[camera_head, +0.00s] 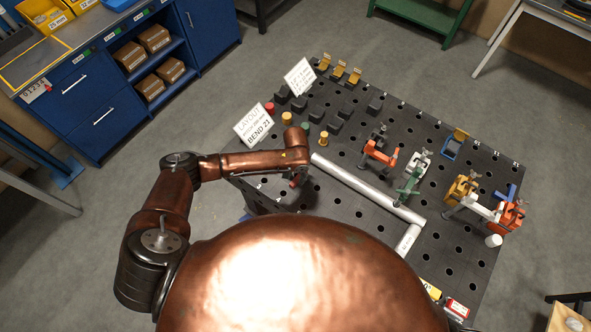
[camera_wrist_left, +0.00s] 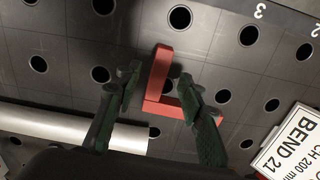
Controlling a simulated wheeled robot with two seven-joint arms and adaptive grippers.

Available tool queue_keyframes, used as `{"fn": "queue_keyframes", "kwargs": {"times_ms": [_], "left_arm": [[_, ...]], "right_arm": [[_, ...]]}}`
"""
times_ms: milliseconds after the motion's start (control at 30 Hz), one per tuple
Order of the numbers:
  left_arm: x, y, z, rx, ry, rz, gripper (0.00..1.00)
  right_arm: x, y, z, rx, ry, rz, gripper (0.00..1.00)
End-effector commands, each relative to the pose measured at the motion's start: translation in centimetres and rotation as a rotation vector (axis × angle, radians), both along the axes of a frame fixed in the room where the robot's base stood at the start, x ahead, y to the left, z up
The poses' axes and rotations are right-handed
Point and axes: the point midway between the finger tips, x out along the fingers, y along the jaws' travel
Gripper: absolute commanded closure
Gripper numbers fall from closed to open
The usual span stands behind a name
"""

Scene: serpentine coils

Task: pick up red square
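The red square (camera_wrist_left: 159,72) is an L-shaped red piece at the dark perforated table in the left wrist view. One leg runs up the picture and the other runs across lower down, partly hidden by a finger. My left gripper (camera_wrist_left: 158,76) is open, with one dark green finger on each side of the upper leg. The right finger is close to the square; I cannot tell whether it touches. In the head view only a small bit of the red square (camera_head: 294,182) shows below my left wrist, which hides most of the gripper. My right gripper is not in view.
A silver tube (camera_head: 352,181) lies on the perforated table (camera_head: 345,207) close by. A "BEND 21" sign (camera_head: 254,124) and several dark blocks stand beyond the wrist. Clamps, including an orange one (camera_head: 379,153), stand to the right. Blue cabinets (camera_head: 95,110) stand at the far left.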

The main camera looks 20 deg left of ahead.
Motion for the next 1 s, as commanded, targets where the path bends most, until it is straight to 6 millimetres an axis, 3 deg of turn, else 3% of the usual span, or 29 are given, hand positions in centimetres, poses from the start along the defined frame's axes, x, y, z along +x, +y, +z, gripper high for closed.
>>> {"fn": "queue_keyframes", "kwargs": {"times_ms": [200,467,1000], "left_arm": [[-0.1,0.0,-2.7,0.001,0.001,-0.001,0.64],[-0.1,0.0,-3.1,0.0,-0.001,-0.001,0.64],[-0.1,0.0,-3.1,0.0,0.0,-0.001,1.0]], "right_arm": [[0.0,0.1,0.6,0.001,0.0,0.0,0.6],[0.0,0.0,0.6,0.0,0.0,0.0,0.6],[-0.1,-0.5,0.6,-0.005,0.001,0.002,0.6]]}}
